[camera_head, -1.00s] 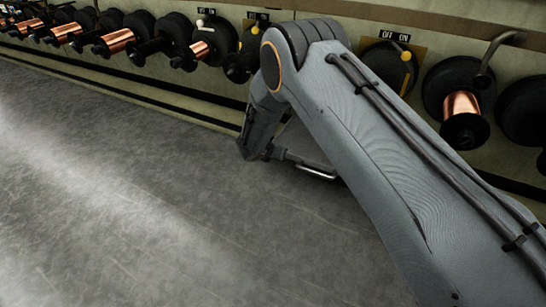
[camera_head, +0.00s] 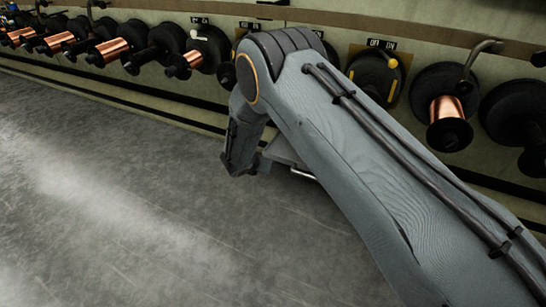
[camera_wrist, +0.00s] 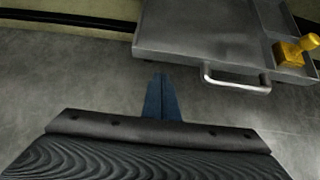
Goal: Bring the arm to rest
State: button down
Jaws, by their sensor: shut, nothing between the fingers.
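My arm (camera_head: 350,150) reaches from the lower right of the head view up to a bent elbow, and its far part hangs down over the floor. My gripper (camera_wrist: 161,80) shows in the wrist view as two blue fingers close together, shut with nothing between them. It points toward the grey floor, just left of and apart from a grey metal cart in the picture. The fingers cannot be made out in the head view.
The grey cart (camera_wrist: 190,35) has a bar handle (camera_wrist: 236,83) and carries a yellow object (camera_wrist: 297,49). Black spools, several with copper wire (camera_head: 446,109), line the wall. A yellow-tipped switch (camera_head: 392,63) is behind my arm. The floor (camera_head: 130,210) at left is clear.

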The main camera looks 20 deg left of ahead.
jog(key=d+p+v, duration=0.1)
jog(key=p+v, duration=0.2)
jog(key=v, duration=0.5)
jog(key=shift+a+r, duration=0.25)
jog(key=shift+a, duration=0.05)
